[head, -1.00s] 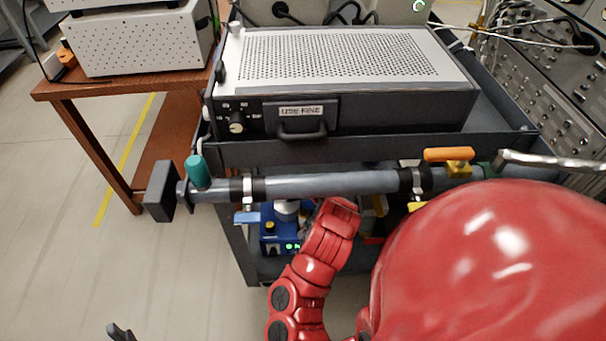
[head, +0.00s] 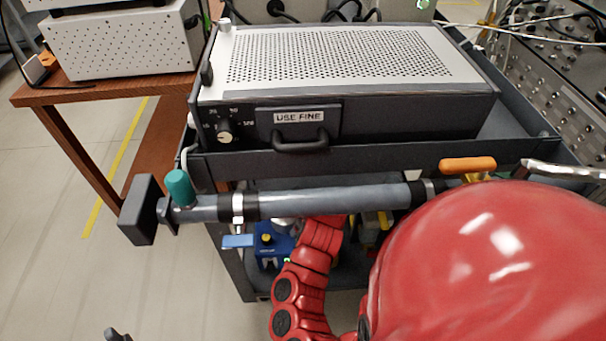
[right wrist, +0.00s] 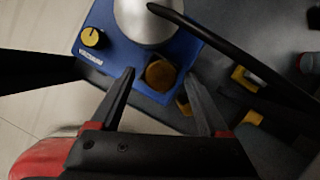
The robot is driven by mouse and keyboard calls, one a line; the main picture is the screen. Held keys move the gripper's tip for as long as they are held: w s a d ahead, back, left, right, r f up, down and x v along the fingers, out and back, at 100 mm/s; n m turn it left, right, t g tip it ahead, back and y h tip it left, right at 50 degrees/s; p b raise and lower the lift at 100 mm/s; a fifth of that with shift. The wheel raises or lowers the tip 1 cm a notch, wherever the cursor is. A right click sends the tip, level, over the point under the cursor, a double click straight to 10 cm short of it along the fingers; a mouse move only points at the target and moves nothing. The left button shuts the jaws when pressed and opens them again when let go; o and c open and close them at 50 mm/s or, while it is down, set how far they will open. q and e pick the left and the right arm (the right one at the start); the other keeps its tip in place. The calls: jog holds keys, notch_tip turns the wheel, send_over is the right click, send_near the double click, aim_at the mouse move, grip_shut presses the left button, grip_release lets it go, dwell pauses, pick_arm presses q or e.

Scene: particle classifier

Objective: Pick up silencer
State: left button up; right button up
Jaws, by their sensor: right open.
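The silencer appears to be the round brown-bronze piece (right wrist: 160,74) at the corner of a blue pump unit (right wrist: 97,22) in the right wrist view. My right gripper (right wrist: 160,77) is open and empty, with one fingertip on each side of the silencer in the picture. I cannot tell whether they touch it. A small dark tip at the bottom left, probably my left gripper (head: 116,335), barely shows.
A grey pipe (head: 320,200) with a teal knob (head: 180,188) and orange handle (head: 467,164) runs above the pump. A "USE FINE" instrument (head: 350,120) stands on the cart. A black hose (right wrist: 240,55) passes near the right gripper. Floor at left is clear.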

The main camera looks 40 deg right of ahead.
jog(key=shift+x, duration=1.15)
grip_shut()
